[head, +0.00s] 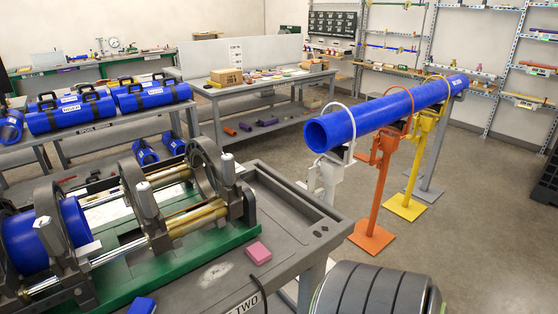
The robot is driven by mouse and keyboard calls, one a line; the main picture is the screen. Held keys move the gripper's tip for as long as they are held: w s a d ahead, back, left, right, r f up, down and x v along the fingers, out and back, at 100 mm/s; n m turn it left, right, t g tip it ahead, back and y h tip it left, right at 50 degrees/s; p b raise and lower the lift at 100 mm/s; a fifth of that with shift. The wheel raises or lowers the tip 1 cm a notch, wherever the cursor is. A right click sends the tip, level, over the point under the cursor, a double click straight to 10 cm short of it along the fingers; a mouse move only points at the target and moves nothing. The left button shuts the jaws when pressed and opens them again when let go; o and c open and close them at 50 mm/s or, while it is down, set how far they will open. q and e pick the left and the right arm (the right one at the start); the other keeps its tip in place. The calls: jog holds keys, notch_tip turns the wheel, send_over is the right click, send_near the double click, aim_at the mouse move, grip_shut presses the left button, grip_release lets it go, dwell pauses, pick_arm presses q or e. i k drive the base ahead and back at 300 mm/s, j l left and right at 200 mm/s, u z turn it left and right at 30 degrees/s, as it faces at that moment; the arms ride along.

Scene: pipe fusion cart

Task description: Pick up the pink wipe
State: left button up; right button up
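The pink wipe (258,252) is a small folded block. It lies flat on the grey top of the cart (300,239), near the cart's front right edge and just right of the green machine base. Nothing covers it and nothing touches it from above. Neither of my grippers shows in the head view, so I cannot see where they are or whether they hold anything.
The fusion machine (192,211) with clamp rings and a blue pipe piece (76,222) fills the cart's left. A blue object (142,305) lies at the front. A long blue pipe (385,115) rests on stands. A dark banded cylinder (375,290) stands bottom right.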

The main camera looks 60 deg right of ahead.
aim_at(257, 252)
jog(key=z, duration=1.8)
